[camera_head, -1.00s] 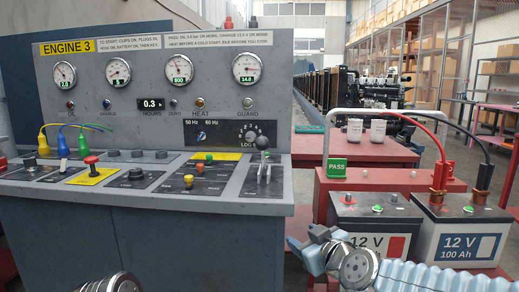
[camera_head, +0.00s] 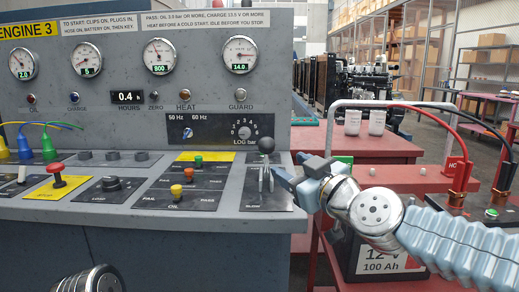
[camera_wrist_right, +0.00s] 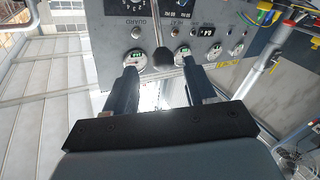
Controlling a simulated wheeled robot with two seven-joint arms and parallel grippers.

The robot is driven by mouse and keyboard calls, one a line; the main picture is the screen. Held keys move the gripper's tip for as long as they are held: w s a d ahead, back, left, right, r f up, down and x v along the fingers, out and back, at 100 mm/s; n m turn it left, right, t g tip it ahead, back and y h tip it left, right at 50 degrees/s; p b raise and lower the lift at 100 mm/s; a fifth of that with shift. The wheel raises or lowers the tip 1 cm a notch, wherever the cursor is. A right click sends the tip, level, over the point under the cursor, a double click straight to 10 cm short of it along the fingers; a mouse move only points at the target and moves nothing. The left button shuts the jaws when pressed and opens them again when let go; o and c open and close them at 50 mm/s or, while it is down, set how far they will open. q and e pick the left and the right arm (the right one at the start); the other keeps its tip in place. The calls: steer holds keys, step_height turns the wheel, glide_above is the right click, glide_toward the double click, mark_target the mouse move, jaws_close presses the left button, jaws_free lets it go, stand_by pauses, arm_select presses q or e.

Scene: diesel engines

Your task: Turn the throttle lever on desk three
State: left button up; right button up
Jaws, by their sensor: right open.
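The throttle lever has a black ball knob (camera_head: 266,145) on a metal stem and stands on a dark plate marked SLOW (camera_head: 267,199) at the right end of desk three (camera_head: 216,209). My right gripper (camera_head: 288,168) is just right of the lever, with its fingers pointing at it. In the right wrist view the right gripper (camera_wrist_right: 158,68) has its two fingers well apart, with the dark knob (camera_wrist_right: 164,57) showing between or just beyond the tips. I cannot tell whether they touch it. My left gripper is out of view.
Gauges (camera_head: 159,57) and a log dial (camera_head: 243,129) sit on the panel behind the lever.

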mark_target(268, 154)
steer(key=b+x, duration=0.1)
steer(key=x, duration=0.1)
steer(key=b+x, duration=0.1)
steer(key=x, duration=0.2)
steer(key=b+x, duration=0.1)
steer(key=x, duration=0.1)
steer(key=shift+w+f, duration=0.3)
steer(key=shift+w, duration=0.1)
steer(key=x, duration=0.4)
steer(key=shift+a+r, duration=0.1)
steer(key=shift+r, duration=0.2)
steer(key=shift+w+a+p, duration=0.3)
steer(key=shift+w, duration=0.1)
